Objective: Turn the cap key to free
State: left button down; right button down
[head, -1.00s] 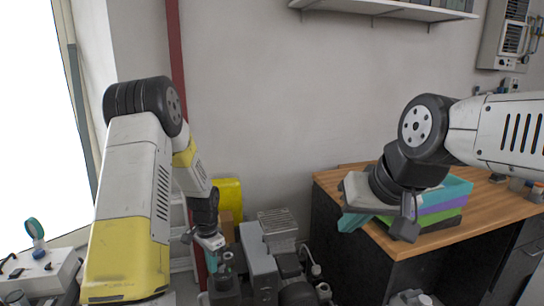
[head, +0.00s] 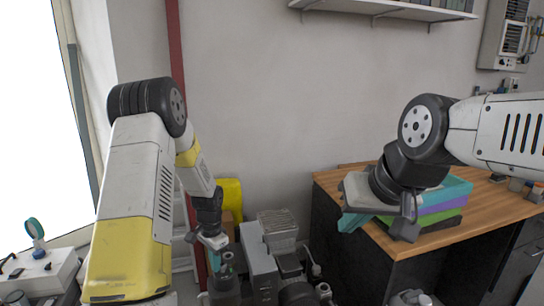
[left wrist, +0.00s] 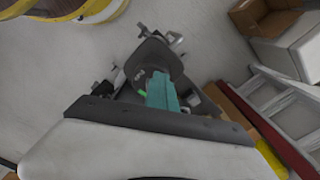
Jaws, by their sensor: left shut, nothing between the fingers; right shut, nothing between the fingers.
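The compressor unit (head: 262,272) stands on the floor, low in the middle of the head view. My left gripper (head: 220,245) points down over its left part, with teal fingers shut and empty. In the left wrist view, the left fingers (left wrist: 160,92) reach over a dark grey rounded cap-like part (left wrist: 155,58) with small pale and green marks. I cannot tell whether they touch it. The key's position cannot be made out. My right gripper (head: 350,221), with teal fingers shut and empty, hangs in front of the bench, far from the compressor.
A wooden-topped bench (head: 490,205) with stacked coloured trays (head: 440,203) is at the right. A yellow object (head: 230,194) stands behind the compressor by the wall. A red post (head: 176,60) rises behind my left arm. A white ladder-like frame (left wrist: 285,105) shows in the left wrist view.

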pick_arm(q)
jog(key=shift+s+d, duration=0.55)
jog(key=shift+d, duration=0.05)
dwell(0.6)
dwell(0.4)
jog(key=shift+s+a, duration=0.15)
jog(key=shift+s, duration=0.2)
notch_tip(320, 180, up, 6)
dwell(0.3)
